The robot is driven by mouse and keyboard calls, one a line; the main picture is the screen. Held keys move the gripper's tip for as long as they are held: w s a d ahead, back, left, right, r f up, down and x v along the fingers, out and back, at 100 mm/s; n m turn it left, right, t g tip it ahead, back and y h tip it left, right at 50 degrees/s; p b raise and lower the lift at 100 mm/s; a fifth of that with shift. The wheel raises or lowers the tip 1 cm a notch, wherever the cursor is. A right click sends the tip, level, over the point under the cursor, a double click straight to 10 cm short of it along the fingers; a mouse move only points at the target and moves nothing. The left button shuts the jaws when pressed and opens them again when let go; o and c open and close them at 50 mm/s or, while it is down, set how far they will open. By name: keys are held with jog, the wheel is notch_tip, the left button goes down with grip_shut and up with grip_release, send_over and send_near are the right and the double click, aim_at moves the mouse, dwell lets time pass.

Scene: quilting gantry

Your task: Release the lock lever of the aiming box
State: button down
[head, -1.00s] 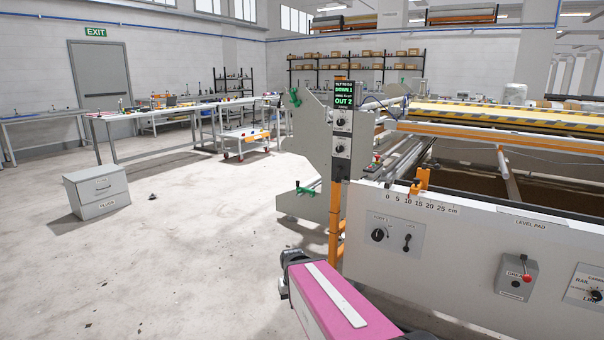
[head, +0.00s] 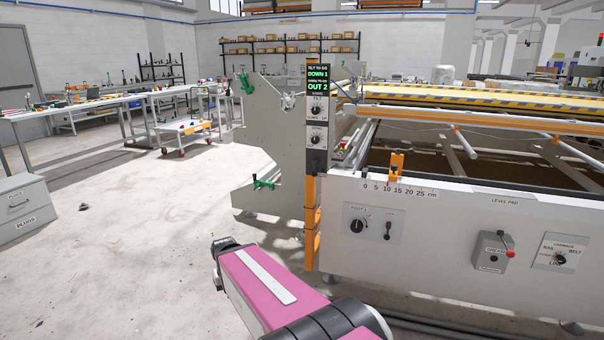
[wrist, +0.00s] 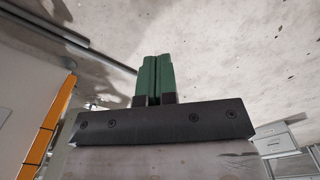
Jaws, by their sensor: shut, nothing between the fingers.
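A black readout (head: 317,77) reading "DOWN 1" and "OUT 2" tops a post at the near corner of the machine. Below it is a box with a tilt knob (head: 316,110) and another knob (head: 316,140). This may be the aiming box; I cannot make out a lock lever on it. A small black lever (head: 388,232) sits beside a knob on the front panel. A grey box with a red-knobbed lever (head: 508,253) is farther right. My gripper (wrist: 155,62) has green fingers pressed together, empty, over bare floor in the wrist view. It is hidden in the head view.
The orange lower post (head: 312,230) stands just beyond my magenta arm; an orange strip (wrist: 45,130) shows left in the wrist view. Green handles (head: 264,184) stick out from the side plate. A drawer cabinet (head: 22,212) stands at left. The floor (head: 140,250) between is clear.

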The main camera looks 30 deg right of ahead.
jog(key=w+d+r+m+h, duration=0.2)
jog(key=w+d+r, duration=0.5)
jog(key=w+d, duration=0.15)
jog(key=w+d+r+m+h, duration=0.2)
jog(key=w+d+r, duration=0.4)
jog(key=w+d, duration=0.3)
jog(key=w+d+r+m+h, duration=0.2)
jog(key=w+d+r, duration=0.2)
jog(key=d+r, duration=0.4)
jog(key=w+d+r+m+h, duration=0.2)
jog(key=w+d+r, duration=0.3)
jog(key=d+r, duration=0.4)
notch_tip(320, 180, up, 3)
jog(key=shift+m, duration=0.6)
jog(key=shift+f, duration=0.1)
